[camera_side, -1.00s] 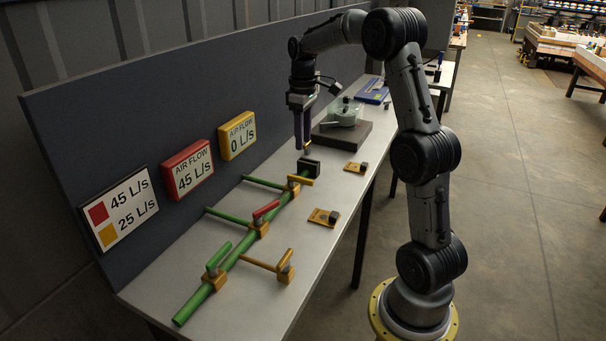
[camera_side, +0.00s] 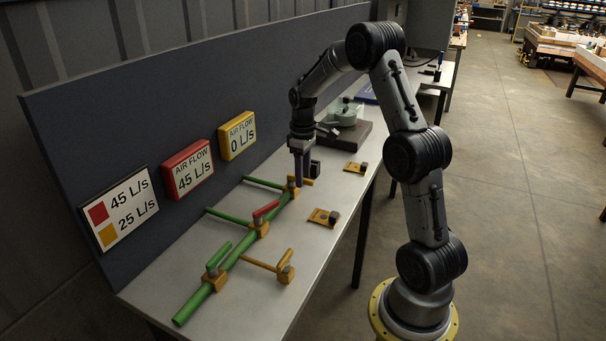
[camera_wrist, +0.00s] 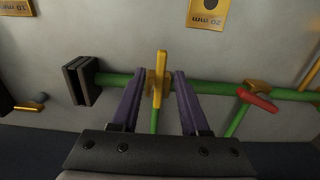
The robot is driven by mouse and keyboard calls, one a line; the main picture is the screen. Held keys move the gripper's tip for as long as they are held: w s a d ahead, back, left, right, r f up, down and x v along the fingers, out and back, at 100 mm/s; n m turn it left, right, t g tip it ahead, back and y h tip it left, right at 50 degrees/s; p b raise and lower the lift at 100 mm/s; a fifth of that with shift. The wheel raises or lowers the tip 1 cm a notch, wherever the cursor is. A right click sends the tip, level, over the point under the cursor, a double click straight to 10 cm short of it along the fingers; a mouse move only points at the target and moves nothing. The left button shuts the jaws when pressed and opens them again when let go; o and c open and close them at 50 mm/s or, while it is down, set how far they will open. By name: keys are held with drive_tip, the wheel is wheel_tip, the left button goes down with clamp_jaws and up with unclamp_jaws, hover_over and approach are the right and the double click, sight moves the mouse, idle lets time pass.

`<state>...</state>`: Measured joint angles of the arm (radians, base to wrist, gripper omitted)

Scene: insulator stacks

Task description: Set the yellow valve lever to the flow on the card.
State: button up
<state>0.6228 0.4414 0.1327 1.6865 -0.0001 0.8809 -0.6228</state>
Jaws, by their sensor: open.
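The card (camera_side: 119,208) on the back panel reads 45 L/s beside a red square and 25 L/s beside a yellow square. The yellow display (camera_side: 237,136) reads AIR FLOW 0 L/s. The yellow valve lever (camera_wrist: 161,64) lies across the green main pipe (camera_wrist: 220,87), roughly in line with a green side pipe. It also shows in the side view (camera_side: 308,182), partly hidden. My gripper (camera_wrist: 160,78) is open, with one purple finger on each side of the lever and visible gaps to it. In the side view my gripper (camera_side: 300,181) is low over that valve.
The red display (camera_side: 188,168) reads 45 L/s. A red lever (camera_side: 266,209) and a green lever (camera_side: 219,254) sit on the same pipe. A black block (camera_wrist: 80,81) stands at the pipe's end, left of my fingers. A yellow plate (camera_side: 323,217) lies on the bench.

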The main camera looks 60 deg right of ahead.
clamp_jaws()
idle(1.3)
